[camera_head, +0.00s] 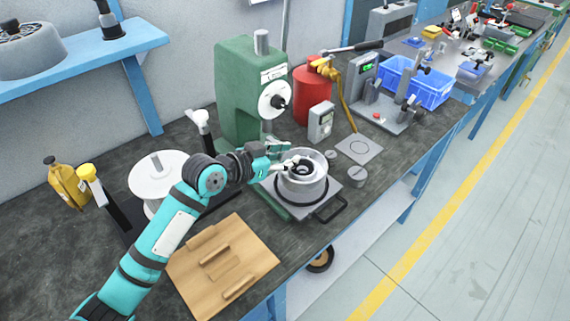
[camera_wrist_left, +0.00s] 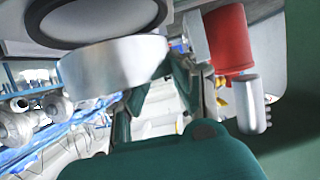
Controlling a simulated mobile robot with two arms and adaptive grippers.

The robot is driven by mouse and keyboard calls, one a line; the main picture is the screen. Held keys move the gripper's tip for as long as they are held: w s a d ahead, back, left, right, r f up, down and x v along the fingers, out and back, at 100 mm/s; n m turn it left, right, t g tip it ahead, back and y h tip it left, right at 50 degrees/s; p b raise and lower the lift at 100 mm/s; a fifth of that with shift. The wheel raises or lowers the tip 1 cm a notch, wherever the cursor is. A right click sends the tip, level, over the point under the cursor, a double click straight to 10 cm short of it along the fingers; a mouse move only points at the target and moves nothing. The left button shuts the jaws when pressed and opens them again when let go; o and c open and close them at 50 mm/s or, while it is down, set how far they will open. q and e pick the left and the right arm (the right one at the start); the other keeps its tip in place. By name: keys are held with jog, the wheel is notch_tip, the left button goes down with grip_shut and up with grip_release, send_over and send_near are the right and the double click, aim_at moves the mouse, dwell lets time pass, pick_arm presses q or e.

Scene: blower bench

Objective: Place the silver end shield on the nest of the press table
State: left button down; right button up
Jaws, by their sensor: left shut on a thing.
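The silver end shield (camera_head: 318,187) is a round metal cup with a dark ring in its middle. It is at the grey press table (camera_head: 272,193) in front of the green press (camera_head: 235,90). My left gripper (camera_head: 288,165) reaches in from the left and is shut on the shield's rim. In the left wrist view the shield (camera_wrist_left: 110,62) fills the upper left, at the fingertips (camera_wrist_left: 165,80). The nest is hidden beneath the shield, and I cannot tell whether the shield rests on it or hovers just above. My right gripper is not in view.
A red canister (camera_head: 312,95), a small grey box (camera_head: 320,122) and a blue crate (camera_head: 415,85) stand behind and right. A wooden board (camera_head: 195,270) lies in front left, near a white spool (camera_head: 155,178). Small grey cylinders (camera_head: 356,177) stand right of the shield.

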pick_arm(q)
jog(key=shift+f, duration=1.4)
jog(key=shift+f, duration=0.1)
jog(key=c, duration=1.1)
grip_release()
jog(key=shift+s+f, duration=0.1)
jog(key=shift+r, duration=0.25)
jog(key=v, duration=1.2)
